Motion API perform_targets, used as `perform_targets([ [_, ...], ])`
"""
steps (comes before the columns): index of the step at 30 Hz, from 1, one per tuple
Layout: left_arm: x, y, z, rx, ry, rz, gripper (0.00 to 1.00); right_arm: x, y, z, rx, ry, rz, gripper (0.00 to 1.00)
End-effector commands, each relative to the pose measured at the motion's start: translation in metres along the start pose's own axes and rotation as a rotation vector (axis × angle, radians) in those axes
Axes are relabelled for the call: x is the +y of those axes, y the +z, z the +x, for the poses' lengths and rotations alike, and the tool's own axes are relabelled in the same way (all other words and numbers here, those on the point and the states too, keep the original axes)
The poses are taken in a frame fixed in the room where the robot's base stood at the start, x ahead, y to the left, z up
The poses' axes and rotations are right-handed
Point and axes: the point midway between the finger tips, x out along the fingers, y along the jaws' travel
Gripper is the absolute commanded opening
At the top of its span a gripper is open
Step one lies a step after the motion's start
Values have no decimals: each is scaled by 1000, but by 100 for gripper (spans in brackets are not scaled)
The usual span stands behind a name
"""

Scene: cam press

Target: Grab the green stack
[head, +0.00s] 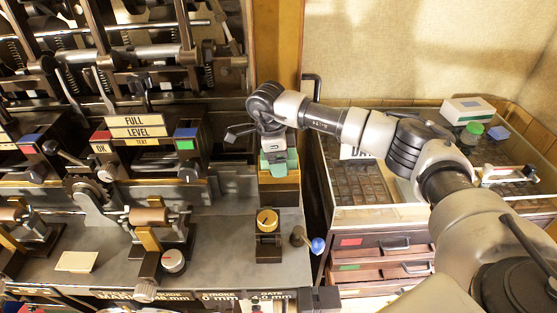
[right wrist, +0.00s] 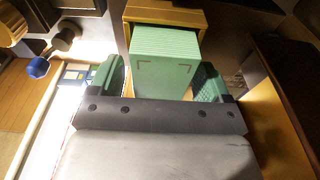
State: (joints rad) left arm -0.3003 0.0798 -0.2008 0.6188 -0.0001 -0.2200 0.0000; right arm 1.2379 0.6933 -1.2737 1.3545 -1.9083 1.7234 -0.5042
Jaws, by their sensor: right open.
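The green stack (right wrist: 165,50) is a pale green block of thin layers with dark corner marks on its face. In the right wrist view it sits at the mouth of a yellow-brown holder (right wrist: 198,17). My right gripper (right wrist: 160,82) is open, with one dark green finger on each side of the stack. A gap shows beside the fingers; I cannot tell if either touches. In the head view my right gripper (head: 278,160) is just above the holder (head: 279,190) and mostly hides the stack. My left gripper is not in view.
A press with levers and rollers (head: 130,130) fills the left side. A small brass cup (head: 267,220) and a blue-knobbed lever (head: 317,245) stand in front of the holder. A glass-topped drawer cabinet (head: 385,212) is at the right, with a white box (head: 467,110) on it.

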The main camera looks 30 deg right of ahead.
Motion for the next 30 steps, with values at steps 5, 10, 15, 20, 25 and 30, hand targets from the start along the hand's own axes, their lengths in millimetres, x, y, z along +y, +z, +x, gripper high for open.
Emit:
perform_targets([
  [5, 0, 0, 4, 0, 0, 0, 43, 0, 0, 3, 0, 0, 0, 79],
  [10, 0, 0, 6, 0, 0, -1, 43, 0, 1, 4, 0, 0, 0, 79],
  [15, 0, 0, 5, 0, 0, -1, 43, 0, 0, 4, 0, 0, 0, 79],
  [20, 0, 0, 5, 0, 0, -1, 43, 0, 0, 4, 0, 0, 0, 71],
  [25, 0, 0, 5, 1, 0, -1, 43, 0, 0, 4, 0, 0, 0, 45],
  [30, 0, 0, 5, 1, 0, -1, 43, 0, 0, 4, 0, 0, 0, 22],
])
